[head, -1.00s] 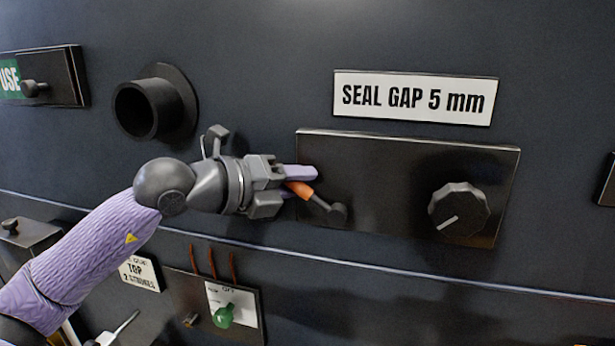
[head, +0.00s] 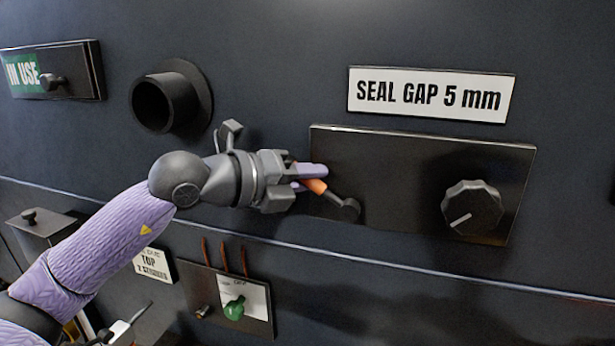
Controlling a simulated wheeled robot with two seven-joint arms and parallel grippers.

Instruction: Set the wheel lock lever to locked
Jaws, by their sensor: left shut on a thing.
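A small lever with an orange grip (head: 315,187) is mounted on a dark plate (head: 410,170). Its dark arm runs down to the right to a round pivot at the plate's lower left. My left gripper (head: 308,180) comes in from the left and is shut on the orange grip. The fingers hide the grip's outer end. The lever points up and to the left from its pivot. No label for the lever's positions can be read. My right gripper is not in view.
A dark knob (head: 471,208) sits right of the lever on the same plate. A "SEAL GAP 5 mm" sign (head: 431,95) is above. A pipe stub (head: 165,100) sticks out upper left.

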